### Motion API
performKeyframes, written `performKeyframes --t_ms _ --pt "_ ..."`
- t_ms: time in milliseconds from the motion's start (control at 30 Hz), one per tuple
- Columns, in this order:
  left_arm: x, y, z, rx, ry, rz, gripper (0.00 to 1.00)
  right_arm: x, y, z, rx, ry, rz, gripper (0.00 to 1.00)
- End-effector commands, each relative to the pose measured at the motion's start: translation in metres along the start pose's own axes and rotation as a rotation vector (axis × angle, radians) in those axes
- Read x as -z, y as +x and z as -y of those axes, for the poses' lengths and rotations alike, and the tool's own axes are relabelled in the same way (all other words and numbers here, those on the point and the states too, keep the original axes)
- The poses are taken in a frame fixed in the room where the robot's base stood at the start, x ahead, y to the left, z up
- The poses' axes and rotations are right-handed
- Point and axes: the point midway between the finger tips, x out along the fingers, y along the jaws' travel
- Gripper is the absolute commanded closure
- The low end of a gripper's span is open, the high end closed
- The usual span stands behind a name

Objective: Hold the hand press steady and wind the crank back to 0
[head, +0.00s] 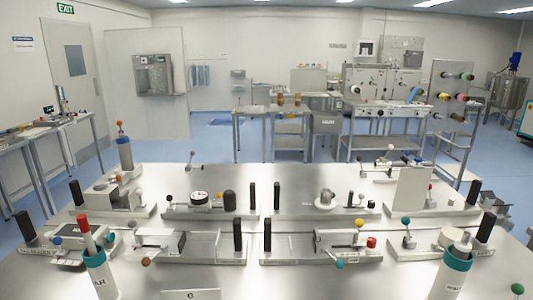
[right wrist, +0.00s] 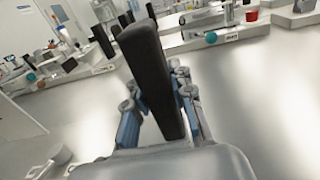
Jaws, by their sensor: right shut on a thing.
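In the right wrist view my right gripper (right wrist: 165,100) is shut on a tall black handle (right wrist: 142,52), its blue-linked fingers on either side. The lower end of the handle is hidden behind the gripper body. The mount it belongs to is not clear, so I cannot tell for sure that it is the hand press. The crank and its reading cannot be picked out. A pale plate with a small dark mark (head: 190,294) is cut off at the bottom edge of the head view. Neither gripper shows in the head view, and my left gripper shows in no view.
Several metal fixtures with black posts and coloured knobs stand in two rows on the steel table (head: 215,278). White cylinders with teal rims stand at the front left (head: 101,280) and front right (head: 452,283). The table's front middle is mostly bare.

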Motion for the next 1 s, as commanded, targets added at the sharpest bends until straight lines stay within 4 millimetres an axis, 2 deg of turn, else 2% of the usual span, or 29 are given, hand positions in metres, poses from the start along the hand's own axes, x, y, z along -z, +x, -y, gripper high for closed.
performKeyframes --t_ms 33,67,100,200,567,667,1000 --pt "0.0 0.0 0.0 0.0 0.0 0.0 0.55 0.005 -0.002 0.0 -0.001 0.0 -0.01 1.0" --pt "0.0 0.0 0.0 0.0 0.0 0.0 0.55 0.005 -0.002 0.0 -0.001 0.0 -0.01 0.75" --pt "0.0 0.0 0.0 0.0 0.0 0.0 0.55 0.005 -0.001 0.0 0.0 0.0 -0.01 0.67" --pt "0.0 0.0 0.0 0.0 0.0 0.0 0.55 0.004 -0.001 0.0 0.0 0.0 -0.007 0.5" --pt "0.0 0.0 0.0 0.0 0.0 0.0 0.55 0.001 -0.004 0.0 0.0 0.0 -0.001 0.5" --pt "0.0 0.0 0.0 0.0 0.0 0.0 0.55 0.002 -0.017 0.0 0.0 -0.001 -0.003 0.5" --pt "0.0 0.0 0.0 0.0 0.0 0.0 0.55 0.003 -0.087 0.0 -0.003 -0.005 -0.006 0.5"
